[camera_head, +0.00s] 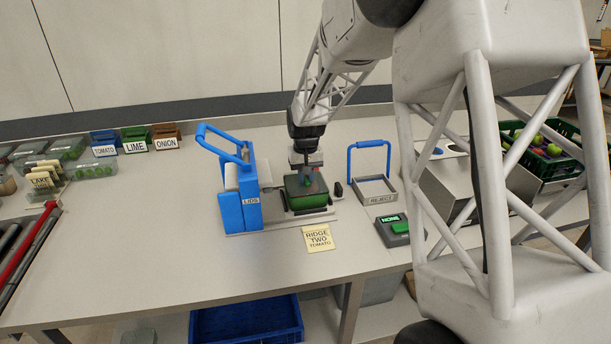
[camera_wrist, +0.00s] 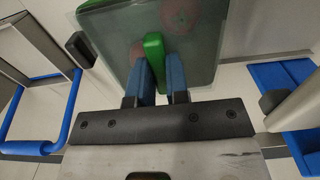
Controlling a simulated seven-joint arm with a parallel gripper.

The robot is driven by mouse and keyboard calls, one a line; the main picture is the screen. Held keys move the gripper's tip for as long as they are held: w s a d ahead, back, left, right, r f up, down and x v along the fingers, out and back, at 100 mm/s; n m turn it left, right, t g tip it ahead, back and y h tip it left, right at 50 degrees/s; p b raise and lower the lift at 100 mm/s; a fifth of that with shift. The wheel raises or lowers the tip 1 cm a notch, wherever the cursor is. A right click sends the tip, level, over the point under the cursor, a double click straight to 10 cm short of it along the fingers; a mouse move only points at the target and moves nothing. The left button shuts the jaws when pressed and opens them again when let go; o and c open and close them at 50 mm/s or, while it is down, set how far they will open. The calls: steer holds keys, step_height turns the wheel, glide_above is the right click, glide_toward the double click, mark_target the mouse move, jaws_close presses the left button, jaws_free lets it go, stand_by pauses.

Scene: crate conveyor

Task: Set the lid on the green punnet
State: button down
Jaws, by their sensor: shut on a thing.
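The green punnet (camera_head: 306,202) stands on a low stand right of the blue lid holder. My gripper (camera_head: 308,172) is directly above it, pointing down. In the wrist view, my gripper (camera_wrist: 159,75) is shut on the upright green handle of a clear lid (camera_wrist: 203,65), one blue finger on each side. Reddish round shapes show through the lid. The lid is over the punnet; whether it is fully seated on the rim cannot be told.
A grey tray with a blue hoop (camera_head: 371,147) and a button box marked NONE (camera_head: 392,228) stand on the right. A note (camera_head: 318,239) lies in front. The table at left front is clear.

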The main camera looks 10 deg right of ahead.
steer(key=c, duration=0.6)
jaws_free()
steer(key=shift+c, duration=0.2)
steer(key=shift+r, duration=0.25)
steer(key=shift+r, duration=3.25)
steer(key=shift+s+r, duration=0.1)
